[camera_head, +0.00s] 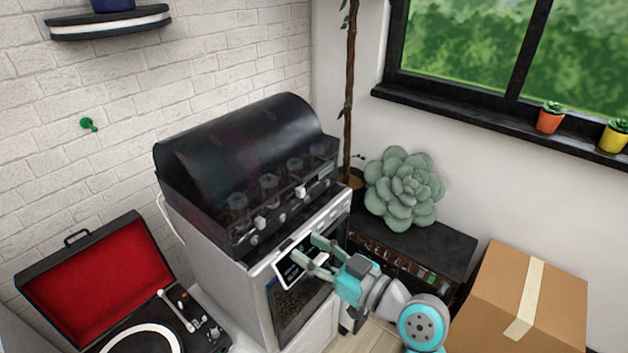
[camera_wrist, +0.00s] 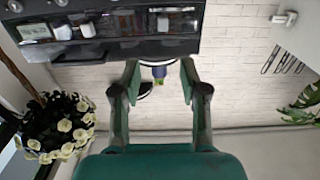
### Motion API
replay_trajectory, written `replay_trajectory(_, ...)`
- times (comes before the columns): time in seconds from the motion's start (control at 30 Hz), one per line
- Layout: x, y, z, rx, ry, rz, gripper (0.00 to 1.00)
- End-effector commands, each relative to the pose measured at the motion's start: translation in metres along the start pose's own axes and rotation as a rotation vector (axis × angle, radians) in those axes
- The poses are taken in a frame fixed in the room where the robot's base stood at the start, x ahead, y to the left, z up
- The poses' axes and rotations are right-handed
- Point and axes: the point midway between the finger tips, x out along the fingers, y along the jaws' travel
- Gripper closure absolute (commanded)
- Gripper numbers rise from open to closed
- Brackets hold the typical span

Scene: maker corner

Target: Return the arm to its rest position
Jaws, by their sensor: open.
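My arm reaches in from the lower right of the head view. My gripper (camera_head: 318,250) is at its end, in front of the cooker (camera_head: 215,265). Its green fingers are spread apart. In the wrist view my gripper (camera_wrist: 160,85) shows two green fingers with a clear gap between them and nothing held. A dark, white-edged panel (camera_head: 290,275) shows behind the fingers in the head view, partly hidden by them. I cannot tell whether the fingers touch it.
A cardboard box (camera_head: 500,300) stands at the right, near my arm. A large succulent (camera_head: 403,188) sits on a dark cabinet (camera_head: 440,243) behind the gripper. An open red-lined record player (camera_head: 95,270) lies at the lower left. A little floor shows below the cooker.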

Motion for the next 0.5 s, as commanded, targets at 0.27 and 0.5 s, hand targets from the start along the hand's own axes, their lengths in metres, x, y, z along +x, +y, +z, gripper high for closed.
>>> replay_trajectory(0.27,-0.019,0.001,0.036,0.062,-0.032,0.089,0.56)
replay_trajectory(0.5,-0.075,-0.005,0.109,0.173,-0.093,0.305,0.56)
